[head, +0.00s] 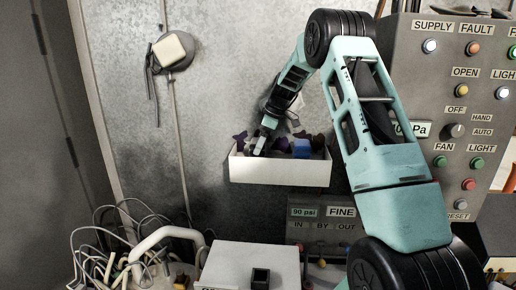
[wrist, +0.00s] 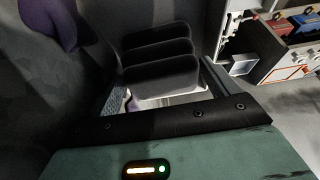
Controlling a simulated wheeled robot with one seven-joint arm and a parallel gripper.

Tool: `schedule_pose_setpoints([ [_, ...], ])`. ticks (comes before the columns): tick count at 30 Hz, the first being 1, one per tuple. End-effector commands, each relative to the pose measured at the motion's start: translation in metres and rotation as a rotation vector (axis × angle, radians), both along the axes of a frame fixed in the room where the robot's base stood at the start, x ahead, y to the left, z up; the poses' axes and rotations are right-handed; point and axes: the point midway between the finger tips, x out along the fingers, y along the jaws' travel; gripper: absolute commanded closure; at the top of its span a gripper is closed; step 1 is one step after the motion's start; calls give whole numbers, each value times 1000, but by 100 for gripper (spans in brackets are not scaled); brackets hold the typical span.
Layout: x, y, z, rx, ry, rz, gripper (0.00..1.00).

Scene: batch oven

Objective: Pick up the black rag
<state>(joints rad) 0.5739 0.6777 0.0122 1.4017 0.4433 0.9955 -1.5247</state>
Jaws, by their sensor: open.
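A white open-topped bin (head: 280,172) on the metal wall holds a bunch of dark and coloured cloths. Purple cloth (head: 240,138) shows at its left end, a blue piece (head: 301,148) right of the middle, and very dark cloth (head: 318,142) at the right end. I cannot tell for sure which dark piece is the black rag. My gripper (head: 260,145) is open and points down at the left part of the bin, its tips at the rim. In the wrist view, purple cloth (wrist: 62,24) hangs at upper left, beside the black ribbed finger pads.
A control panel (head: 455,130) with lamps and buttons stands at right, close behind my arm. A smaller gauge panel (head: 325,213) is below the bin. Tangled cables (head: 105,245) and a grey box (head: 250,268) lie in front.

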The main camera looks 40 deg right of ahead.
Motion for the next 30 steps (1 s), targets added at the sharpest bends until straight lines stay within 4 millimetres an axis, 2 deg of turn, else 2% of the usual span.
schedule_pose_setpoints([
  [9,9,11,-31,3,3,1,13],
  [16,10,11,-34,1,0,0,13],
  [17,10,11,-34,1,0,0,16],
  [18,10,11,-34,1,0,0,27],
  [20,10,11,-34,1,0,0,41],
  [30,10,11,-34,1,0,0,41],
])
